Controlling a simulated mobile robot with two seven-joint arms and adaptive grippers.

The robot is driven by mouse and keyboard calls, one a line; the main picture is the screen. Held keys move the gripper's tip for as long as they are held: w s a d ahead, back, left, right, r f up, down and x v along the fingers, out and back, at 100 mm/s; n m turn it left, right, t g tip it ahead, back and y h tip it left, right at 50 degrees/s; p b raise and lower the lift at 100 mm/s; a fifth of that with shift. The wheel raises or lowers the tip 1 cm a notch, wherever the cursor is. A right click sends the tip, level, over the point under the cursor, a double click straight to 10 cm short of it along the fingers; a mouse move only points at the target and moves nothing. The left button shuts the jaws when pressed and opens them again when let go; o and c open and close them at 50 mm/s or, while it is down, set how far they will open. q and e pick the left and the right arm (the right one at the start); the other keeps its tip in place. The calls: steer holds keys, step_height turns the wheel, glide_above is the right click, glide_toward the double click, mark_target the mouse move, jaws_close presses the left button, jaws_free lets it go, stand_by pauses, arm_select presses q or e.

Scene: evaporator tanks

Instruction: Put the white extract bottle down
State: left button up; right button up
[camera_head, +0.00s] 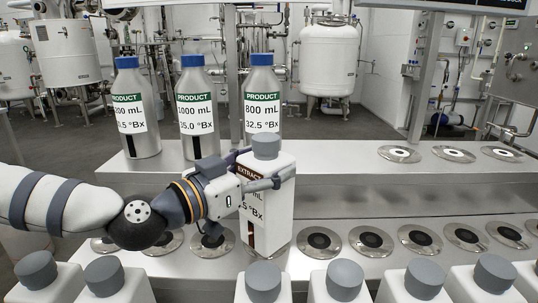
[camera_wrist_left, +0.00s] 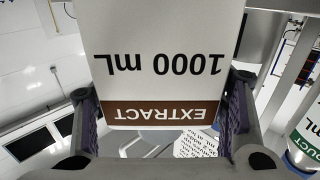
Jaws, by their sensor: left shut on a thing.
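The white extract bottle (camera_head: 268,212) has a grey cap and a brown EXTRACT label. It stands upright over the lower shelf row, its bottom at or just above a round disc; I cannot tell if it touches. My left gripper (camera_head: 262,180) is shut around its upper part from the left. In the left wrist view the bottle (camera_wrist_left: 165,30) appears upside down, its label reading 1000 mL, between the fingers of the gripper (camera_wrist_left: 165,120). My right gripper is not in view.
Several product bottles with blue caps, one being the 1000 mL bottle (camera_head: 195,110), stand on the upper shelf (camera_head: 350,165). Several grey-capped white bottles line the front, such as one at the middle (camera_head: 263,285). Empty discs (camera_head: 372,242) lie to the right on the lower shelf.

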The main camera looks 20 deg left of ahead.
arm_select(q)
steer(key=shift+s+r, duration=0.1)
steer(key=shift+r, duration=0.15)
steer(key=o, duration=1.9)
steer(key=shift+f, duration=0.2)
steer(key=shift+o, duration=0.2)
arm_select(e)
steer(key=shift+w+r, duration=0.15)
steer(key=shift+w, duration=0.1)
arm_select(q)
steer(key=p+v, duration=0.2)
steer(key=v, duration=0.9)
steer(key=shift+s+a+p, duration=0.2)
steer(key=shift+s+p, duration=0.15)
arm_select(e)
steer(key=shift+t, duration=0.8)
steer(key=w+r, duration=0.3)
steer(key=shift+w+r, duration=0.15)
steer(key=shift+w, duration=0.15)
